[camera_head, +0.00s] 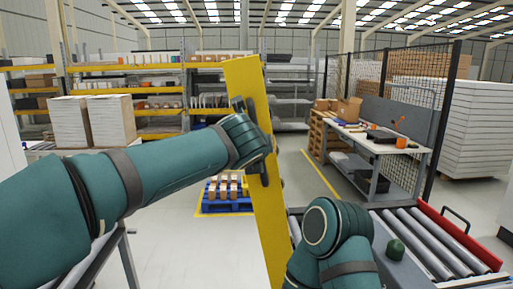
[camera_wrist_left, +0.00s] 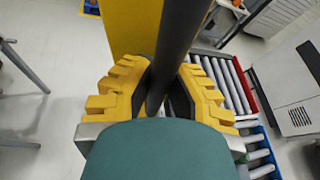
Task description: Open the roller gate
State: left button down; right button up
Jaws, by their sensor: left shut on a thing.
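The roller gate (camera_head: 243,78) shows as a long yellow panel standing steeply raised and slightly tilted, beside the roller conveyor. It also shows in the left wrist view (camera_wrist_left: 132,30). A dark handle bar (camera_wrist_left: 178,40) runs along its face. My left gripper (camera_wrist_left: 164,92) is shut on this bar, its yellow ridged fingers on either side. In the head view my left wrist covers the gripper and part of the panel. My right arm is folded at the bottom, in front of the conveyor, and its gripper is not visible.
The roller conveyor (camera_head: 425,240) with a red side rail (camera_head: 460,238) lies at right. A workbench (camera_head: 370,140) with tools stands behind it. A blue pallet with boxes (camera_head: 227,192) is on the floor beyond the gate. White stacked panels (camera_head: 110,120) stand at left.

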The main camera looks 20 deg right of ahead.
pick_arm(q)
jog(key=c, duration=0.9)
grip_release()
jog(key=shift+s+d+f, duration=0.1)
jog(key=shift+d+f, duration=0.05)
jog(key=shift+f, duration=0.05)
jog(key=shift+r, duration=0.1)
jog(key=shift+a+r, duration=0.1)
jog(key=shift+a, duration=0.1)
jog(key=v, duration=1.1)
jog(key=shift+s, duration=0.4)
jog(key=shift+a, duration=0.1)
